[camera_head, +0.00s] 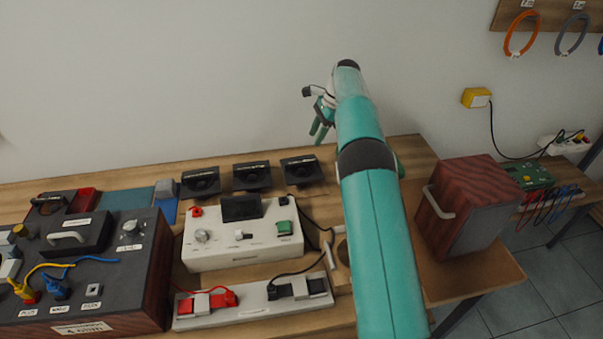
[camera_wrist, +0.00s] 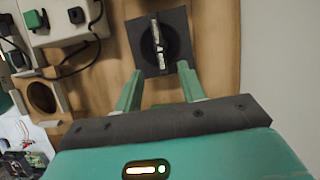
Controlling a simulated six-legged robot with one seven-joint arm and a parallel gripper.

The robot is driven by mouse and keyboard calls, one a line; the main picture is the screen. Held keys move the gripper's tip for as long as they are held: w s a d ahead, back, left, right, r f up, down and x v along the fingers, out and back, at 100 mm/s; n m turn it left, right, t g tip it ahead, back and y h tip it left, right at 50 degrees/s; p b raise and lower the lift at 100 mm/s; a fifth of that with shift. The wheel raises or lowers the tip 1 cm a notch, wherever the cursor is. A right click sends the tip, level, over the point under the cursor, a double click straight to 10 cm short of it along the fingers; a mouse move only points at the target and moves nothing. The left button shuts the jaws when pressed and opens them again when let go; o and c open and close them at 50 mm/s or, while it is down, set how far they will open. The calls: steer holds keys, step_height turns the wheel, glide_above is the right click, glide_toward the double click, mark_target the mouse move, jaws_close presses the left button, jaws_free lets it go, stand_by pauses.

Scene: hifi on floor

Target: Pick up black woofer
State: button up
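Several black square woofers with round cones stand in a row near the back of the wooden table: the left one (camera_head: 200,182), the middle one (camera_head: 252,177) and the right one (camera_head: 303,170). One woofer (camera_wrist: 176,22), apparently the right one, lies ahead of my gripper in the wrist view. It has a light-marked bar across its cone. My gripper (camera_wrist: 160,68) is open, with its two green fingers spread towards the near edge of this woofer. Nothing is between the fingers. In the head view my gripper (camera_head: 319,132) hangs above the table's back edge, near the wall.
A white device (camera_head: 245,238) with a green button sits before the woofers. A dark amplifier box (camera_head: 90,270) with cables is at left. A reddish wooden box (camera_head: 468,205) stands right of my arm. A wooden holed block (camera_wrist: 62,100) is left of my gripper. The wall is close behind.

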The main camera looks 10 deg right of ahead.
glide_above(302, 161)
steer(key=d, duration=0.2)
step_height(302, 161, down, 6)
steer(key=shift+s+d+r, duration=0.15)
steer(key=shift+r, duration=0.05)
steer(key=shift+s+f, duration=0.1)
steer(key=shift+f, duration=0.1)
steer(key=shift+a+f, duration=0.4)
steer(key=shift+f, duration=0.2)
steer(key=x, duration=0.4)
steer(key=shift+w+f, duration=0.2)
steer(key=shift+f, duration=0.05)
